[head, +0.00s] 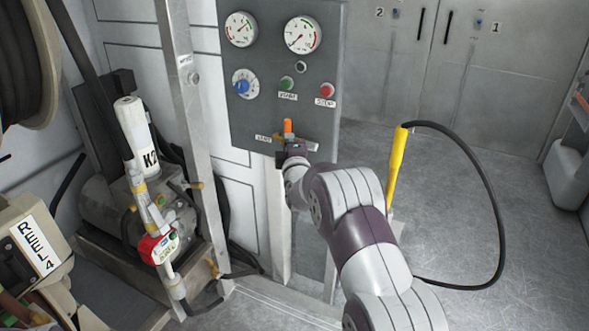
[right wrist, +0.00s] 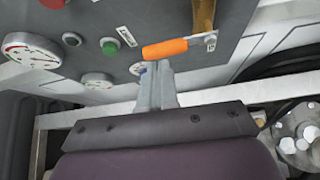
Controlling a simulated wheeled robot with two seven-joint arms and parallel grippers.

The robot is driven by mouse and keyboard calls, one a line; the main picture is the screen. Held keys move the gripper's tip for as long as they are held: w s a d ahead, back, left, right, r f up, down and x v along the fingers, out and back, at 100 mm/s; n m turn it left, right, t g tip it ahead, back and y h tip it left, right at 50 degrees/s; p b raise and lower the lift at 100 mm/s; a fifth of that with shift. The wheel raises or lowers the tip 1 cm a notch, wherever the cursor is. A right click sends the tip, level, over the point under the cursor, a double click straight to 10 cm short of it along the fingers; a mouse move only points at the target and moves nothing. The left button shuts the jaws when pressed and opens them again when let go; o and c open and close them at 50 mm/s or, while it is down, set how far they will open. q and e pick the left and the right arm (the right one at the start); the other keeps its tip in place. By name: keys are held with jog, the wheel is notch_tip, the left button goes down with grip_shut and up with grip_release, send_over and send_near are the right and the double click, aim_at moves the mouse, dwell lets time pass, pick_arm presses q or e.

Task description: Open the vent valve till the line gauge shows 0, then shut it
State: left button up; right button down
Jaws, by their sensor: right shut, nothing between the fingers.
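The vent valve shows low on the grey panel as an orange lever (head: 288,126) on a brass fitting, beside a small label. The lever stands upright in the head view, across the line of the fitting. In the right wrist view the orange lever (right wrist: 165,48) lies sideways beside the brass fitting (right wrist: 203,15). My right gripper (head: 287,154) is just below the lever. Its fingers (right wrist: 153,68) are shut and empty, tips close to the lever; I cannot tell whether they touch. Two round gauges (head: 241,29) (head: 303,34) sit at the panel's top; their readings are too small to tell surely. My left gripper is out of view.
Open floor lies beyond.

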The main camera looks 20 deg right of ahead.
jog(key=r+v, duration=0.1)
jog(key=v, duration=1)
jog(key=s+a+f+m+g+y, duration=0.2)
jog(key=s+a+f+m+g, duration=0.1)
jog(key=s+f+m+g, duration=0.4)
jog(key=s+a+f+m+g+y, duration=0.25)
jog(key=s+f, duration=0.25)
jog(key=f, duration=0.4)
jog(key=s+a+m+g, duration=0.2)
jog(key=s+g, duration=0.1)
jog(key=s, duration=0.5)
jog(key=s+a+m+g, duration=0.2)
jog(key=s+m+g, duration=0.15)
jog(key=s, duration=0.45)
pick_arm(q)
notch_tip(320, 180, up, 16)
jog(key=p, duration=1.6)
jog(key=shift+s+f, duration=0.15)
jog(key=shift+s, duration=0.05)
pick_arm(e)
notch_tip(320, 180, up, 18)
jog(key=s+a+n, duration=0.1)
jog(key=s, duration=0.1)
jog(key=shift+s+a+f+y, duration=0.2)
jog(key=shift+s+a+y, duration=0.05)
jog(key=shift+s+y, duration=0.1)
